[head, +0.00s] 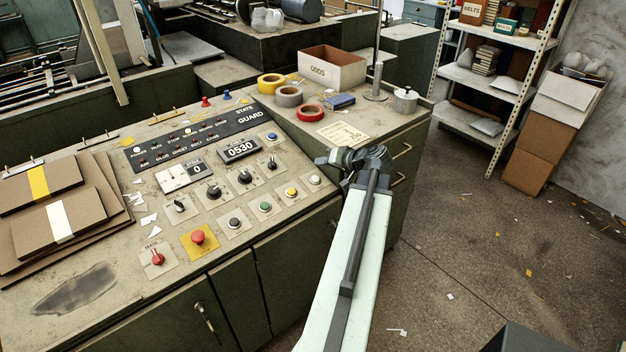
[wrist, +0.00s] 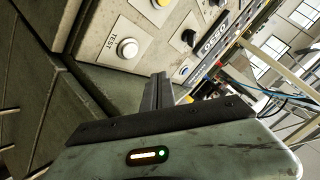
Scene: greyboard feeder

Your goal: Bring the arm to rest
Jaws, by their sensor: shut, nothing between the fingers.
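My gripper (head: 325,160) is at the upper end of my pale green arm in the head view, by the right edge of the control panel (head: 150,215). It is small there and partly covered by my own arm. In the wrist view my gripper (wrist: 160,92) shows as two dark fingers closed together with nothing between them. They point toward the panel face, beside the white TEST button (wrist: 127,48). I cannot tell the exact gap between the fingertips and the panel. The same white button (head: 315,180) shows left of my arm in the head view.
An ODDS box (head: 332,68), tape rolls (head: 289,95) and a metal pot (head: 405,99) stand on the desk behind my gripper. Cardboard sheets (head: 60,215) lie at left. A shelf rack (head: 490,80) and boxes (head: 545,140) stand at right. The floor right of my arm is mostly clear.

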